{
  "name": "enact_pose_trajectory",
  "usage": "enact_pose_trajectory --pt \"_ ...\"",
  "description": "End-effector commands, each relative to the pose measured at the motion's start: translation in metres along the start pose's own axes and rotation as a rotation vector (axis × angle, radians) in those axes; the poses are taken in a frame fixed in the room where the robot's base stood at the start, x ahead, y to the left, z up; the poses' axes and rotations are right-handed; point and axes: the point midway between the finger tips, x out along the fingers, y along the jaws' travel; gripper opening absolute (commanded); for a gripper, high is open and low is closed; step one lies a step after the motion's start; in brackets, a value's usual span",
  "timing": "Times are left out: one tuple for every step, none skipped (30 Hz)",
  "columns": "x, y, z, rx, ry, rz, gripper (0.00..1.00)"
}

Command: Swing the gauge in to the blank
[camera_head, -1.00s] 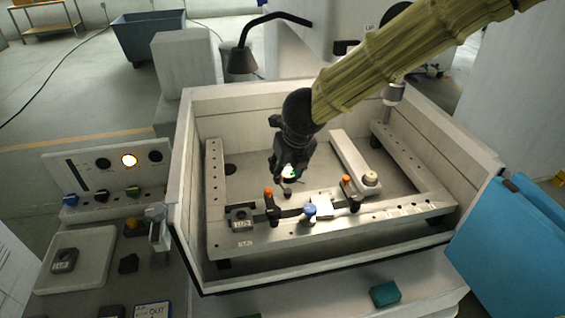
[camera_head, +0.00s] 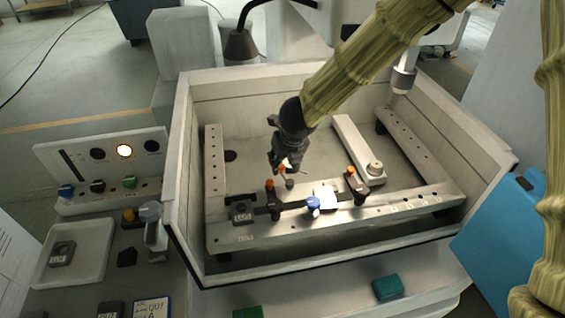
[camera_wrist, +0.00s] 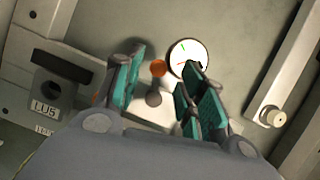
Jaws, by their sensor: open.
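The gauge (camera_wrist: 188,58) has a round white dial with a green and a red mark in the wrist view. An orange knob (camera_wrist: 158,68) and a grey ball (camera_wrist: 153,97) show beside it, between my open fingers. My gripper (camera_wrist: 162,88) has teal pads on either side of the knob, with no clear contact. In the head view my gripper (camera_head: 280,160) hangs inside the tank, behind the front rail, and largely hides the gauge. A dark tagged block with a hole, seemingly the blank (camera_head: 241,212), sits at the rail's left end; it also shows in the wrist view (camera_wrist: 53,88).
Tank walls (camera_head: 188,150) surround my gripper. The tank's middle floor is clear.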

Motion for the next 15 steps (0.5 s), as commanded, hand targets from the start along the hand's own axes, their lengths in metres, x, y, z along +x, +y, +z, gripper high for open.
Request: enact_pose_trajectory --pt "0.005 0.000 0.000 -0.001 0.002 -0.001 0.40" --pt "0.008 0.000 0.000 -0.001 0.001 -0.001 0.40" --pt "0.011 0.001 0.000 -0.002 0.001 -0.001 0.40" --pt "0.013 0.001 0.000 -0.002 0.001 0.000 0.40" --pt "0.015 0.001 0.000 -0.002 0.001 0.000 0.40" --pt "0.016 0.001 0.000 -0.002 0.001 0.001 0.40" --pt "0.017 0.001 0.000 -0.002 0.001 0.001 0.40" --pt "0.018 0.002 0.000 -0.002 0.001 0.001 0.40" --pt "0.019 0.002 0.000 -0.002 0.000 0.001 0.40" --pt "0.019 0.002 0.000 -0.002 0.000 0.001 0.40" --pt "0.019 0.002 0.001 -0.002 0.000 0.001 0.40" --pt "0.019 0.002 0.001 -0.002 0.000 0.001 0.40" --pt "0.019 0.002 0.001 -0.002 0.000 0.001 0.40" --pt "0.019 0.002 0.000 -0.002 0.000 0.001 0.40" --pt "0.019 0.002 0.001 -0.002 0.000 0.001 0.40"
